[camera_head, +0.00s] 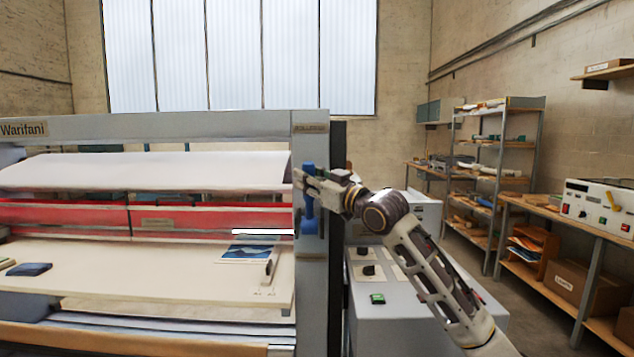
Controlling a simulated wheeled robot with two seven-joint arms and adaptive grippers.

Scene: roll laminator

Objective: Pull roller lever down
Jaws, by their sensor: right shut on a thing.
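The blue roller lever (309,215) is on the grey right-hand post of the laminator (200,126). Blue shows both above and below my gripper. My right gripper (303,182) comes in from the right and is shut on the lever, covering its middle part. My left gripper is not in view.
A grey control cabinet (395,305) with knobs and a green button stands under my right arm. The laminator's flat table (130,268) carries a blue printed sheet (248,253) and a dark blue object (28,269). Shelving (500,170) and a workbench stand at the right.

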